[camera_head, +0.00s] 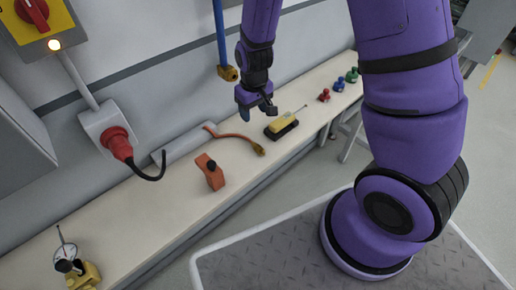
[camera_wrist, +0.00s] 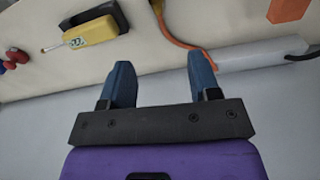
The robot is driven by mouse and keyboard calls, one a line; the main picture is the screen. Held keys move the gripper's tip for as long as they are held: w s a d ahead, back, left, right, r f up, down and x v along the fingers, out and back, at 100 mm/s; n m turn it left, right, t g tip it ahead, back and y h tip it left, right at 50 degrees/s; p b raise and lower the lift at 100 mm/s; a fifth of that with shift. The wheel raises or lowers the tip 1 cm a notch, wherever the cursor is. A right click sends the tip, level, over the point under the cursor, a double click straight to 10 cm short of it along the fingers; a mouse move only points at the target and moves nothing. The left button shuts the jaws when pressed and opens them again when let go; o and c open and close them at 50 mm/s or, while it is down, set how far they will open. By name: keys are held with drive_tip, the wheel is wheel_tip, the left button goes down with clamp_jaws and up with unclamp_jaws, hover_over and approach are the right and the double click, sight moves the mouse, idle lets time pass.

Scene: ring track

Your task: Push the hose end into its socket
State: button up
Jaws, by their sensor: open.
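An orange-red hose (camera_head: 232,135) lies on the bench, with a brass end (camera_head: 258,149) at its right. It runs to a long grey box (camera_head: 184,143) against the wall. A blue pipe (camera_head: 220,35) comes down the wall to a brass fitting (camera_head: 229,73); I cannot tell for sure whether this is the socket. My gripper (camera_head: 257,110) is open and empty, above the back of the bench, right of the hose. Its blue fingers (camera_wrist: 161,76) are apart.
A yellow meter-like tool (camera_head: 280,124) sits on a black base near the hose end. An orange block (camera_head: 210,172), a dial gauge (camera_head: 66,262) and small coloured knobs (camera_head: 338,84) stand on the bench (camera_head: 110,225). A red plug (camera_head: 119,143) with a black cable is on the wall.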

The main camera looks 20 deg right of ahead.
approach(256, 144)
drive_tip(key=shift+g, duration=0.3)
drive_tip(key=shift+s+a+f, duration=0.1)
drive_tip(key=shift+a+f, duration=0.1)
drive_tip(key=shift+f, duration=0.95)
drive_tip(key=shift+a+f, duration=0.2)
drive_tip(key=shift+f, duration=1)
drive_tip(key=shift+w+d+f, duration=0.1)
drive_tip(key=shift+d+f, duration=0.1)
drive_tip(key=shift+f, duration=1.1)
drive_tip(key=shift+w+d+f, duration=0.1)
drive_tip(key=shift+d+f, duration=0.05)
drive_tip(key=shift+f, duration=1.2)
drive_tip(key=shift+c, duration=0.2)
clamp_jaws()
drive_tip(key=shift+r, duration=0.25)
